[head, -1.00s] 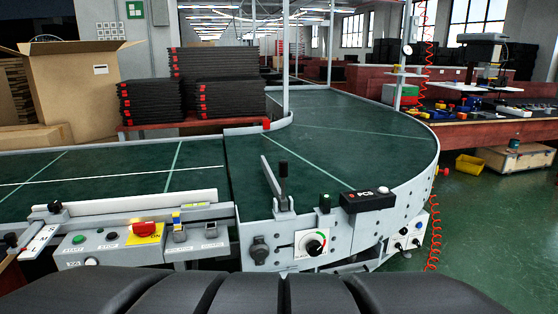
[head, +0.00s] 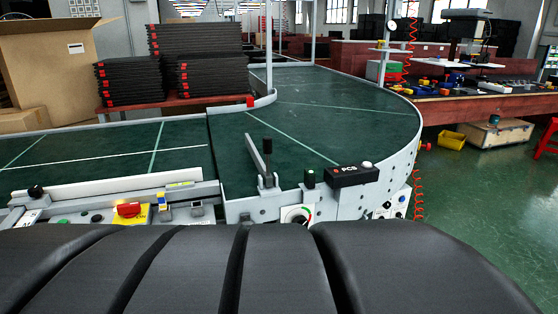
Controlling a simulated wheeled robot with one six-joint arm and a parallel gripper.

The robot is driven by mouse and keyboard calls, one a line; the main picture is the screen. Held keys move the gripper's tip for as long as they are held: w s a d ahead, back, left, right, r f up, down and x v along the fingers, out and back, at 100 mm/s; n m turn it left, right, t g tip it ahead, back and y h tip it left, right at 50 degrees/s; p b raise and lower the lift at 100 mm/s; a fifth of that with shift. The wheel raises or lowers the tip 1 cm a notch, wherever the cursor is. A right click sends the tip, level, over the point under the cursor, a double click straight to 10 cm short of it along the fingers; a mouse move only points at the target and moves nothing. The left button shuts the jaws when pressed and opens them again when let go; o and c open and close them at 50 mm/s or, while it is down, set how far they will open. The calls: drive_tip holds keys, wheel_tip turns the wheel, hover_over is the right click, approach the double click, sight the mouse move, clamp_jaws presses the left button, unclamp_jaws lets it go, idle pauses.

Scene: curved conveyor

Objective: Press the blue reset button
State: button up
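A red mushroom button (head: 129,209) sits there on a yellow plate (head: 143,214). The panel's lower face is hidden behind a dark ribbed shape across the bottom of the picture. My gripper is not in view.
The curved green conveyor (head: 340,110) fills the middle. A black lever (head: 267,160), black PCS box (head: 352,175) and rotary dial (head: 296,214) are on its near edge. Stacked black trays (head: 205,75) and a cardboard box (head: 50,70) stand behind. Green floor (head: 480,195) is open at right.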

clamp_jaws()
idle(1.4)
